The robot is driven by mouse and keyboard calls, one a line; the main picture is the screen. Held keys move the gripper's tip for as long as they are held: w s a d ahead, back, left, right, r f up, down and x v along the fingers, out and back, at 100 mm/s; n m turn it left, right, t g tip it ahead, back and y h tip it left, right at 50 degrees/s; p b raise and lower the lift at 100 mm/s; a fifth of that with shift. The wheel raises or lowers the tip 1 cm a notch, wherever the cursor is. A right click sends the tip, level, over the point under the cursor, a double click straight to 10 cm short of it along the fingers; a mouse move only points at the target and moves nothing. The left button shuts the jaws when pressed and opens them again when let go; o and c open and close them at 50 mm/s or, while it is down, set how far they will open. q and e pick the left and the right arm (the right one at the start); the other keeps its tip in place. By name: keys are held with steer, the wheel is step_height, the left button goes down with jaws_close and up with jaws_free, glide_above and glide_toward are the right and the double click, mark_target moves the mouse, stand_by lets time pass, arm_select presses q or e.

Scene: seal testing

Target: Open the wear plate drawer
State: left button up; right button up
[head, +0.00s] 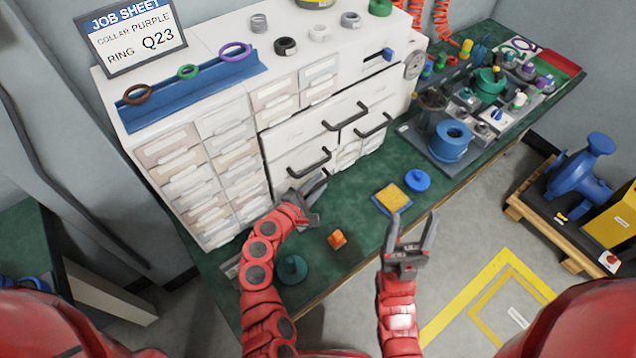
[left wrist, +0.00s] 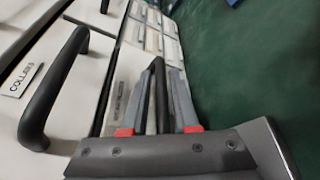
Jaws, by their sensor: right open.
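The white cabinet has drawers with dark bar handles. The lower-left large drawer handle (head: 310,163) is just behind my left gripper (head: 314,189). In the left wrist view my left gripper's (left wrist: 160,100) fingers are apart, with a dark handle (left wrist: 158,92) between them in the picture; I cannot tell whether they touch it. A label (left wrist: 117,105) beside that handle is too blurred and slanted to read. Another handle (left wrist: 52,90) sits to its left beside a "COLLARS" label (left wrist: 22,80). The drawers look shut. My right gripper (head: 412,232) is open and empty in front of the bench.
A fixture with a blue ring (head: 450,140) stands further right. A job sheet sign (head: 131,36) stands on the cabinet.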

arm_select(q)
jaws_close()
stand_by(1.5)
